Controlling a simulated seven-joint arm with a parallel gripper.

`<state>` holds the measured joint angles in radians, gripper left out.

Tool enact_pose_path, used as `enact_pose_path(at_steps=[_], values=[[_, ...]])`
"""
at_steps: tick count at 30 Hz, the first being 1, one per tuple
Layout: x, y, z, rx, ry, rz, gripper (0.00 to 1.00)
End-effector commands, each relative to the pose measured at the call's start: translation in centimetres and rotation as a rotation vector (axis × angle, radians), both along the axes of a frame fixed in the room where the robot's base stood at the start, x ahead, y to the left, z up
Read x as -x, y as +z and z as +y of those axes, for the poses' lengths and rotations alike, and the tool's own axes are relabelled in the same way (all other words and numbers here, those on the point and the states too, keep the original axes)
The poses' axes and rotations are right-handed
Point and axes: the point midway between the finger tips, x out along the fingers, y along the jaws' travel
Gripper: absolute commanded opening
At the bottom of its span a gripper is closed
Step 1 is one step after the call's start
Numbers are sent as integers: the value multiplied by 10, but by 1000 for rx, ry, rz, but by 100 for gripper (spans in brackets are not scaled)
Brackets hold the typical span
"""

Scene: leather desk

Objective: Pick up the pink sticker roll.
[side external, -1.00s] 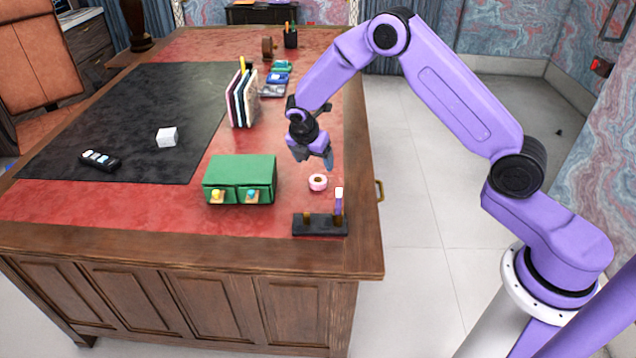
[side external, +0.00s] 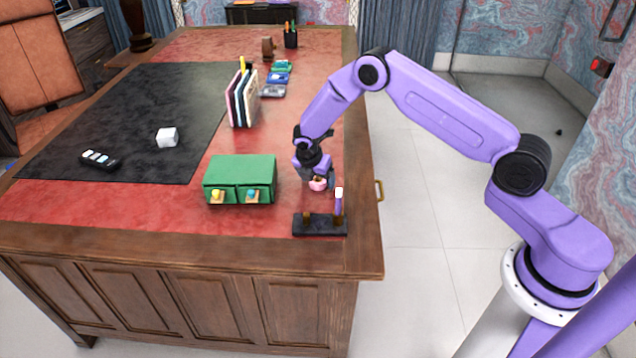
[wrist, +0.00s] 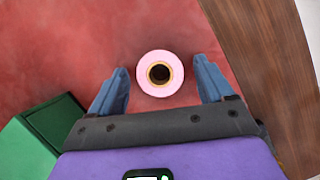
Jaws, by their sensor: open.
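The pink sticker roll (side external: 318,185) lies flat on the red leather near the desk's right edge. In the wrist view the pink sticker roll (wrist: 160,88) shows its tan core and dark hole. My gripper (side external: 318,181) is low over the desk at the roll. In the wrist view my gripper (wrist: 163,88) is open, with one blue finger on each side of the roll and a gap on both sides. The gripper partly hides the roll in the side view.
A green two-drawer box (side external: 240,178) stands left of the roll. A dark stand (side external: 320,225) with an upright purple, white-topped piece is close in front. Upright books (side external: 242,98) stand farther back. The desk's wooden edge (wrist: 260,60) is to the right.

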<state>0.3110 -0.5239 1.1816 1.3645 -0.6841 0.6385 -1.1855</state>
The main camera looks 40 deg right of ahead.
Motion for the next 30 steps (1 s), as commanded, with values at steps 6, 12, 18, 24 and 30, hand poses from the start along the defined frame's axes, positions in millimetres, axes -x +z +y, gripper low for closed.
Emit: enact_pose_path(at_steps=[6, 12, 18, 24, 30], values=[[0, 0, 0, 0, 0, -1, 78], [0, 0, 0, 0, 0, -1, 21], [0, 0, 0, 0, 0, -1, 21], [0, 5, 0, -1, 0, -2, 21], [-1, 26, 0, -2, 0, -4, 21]])
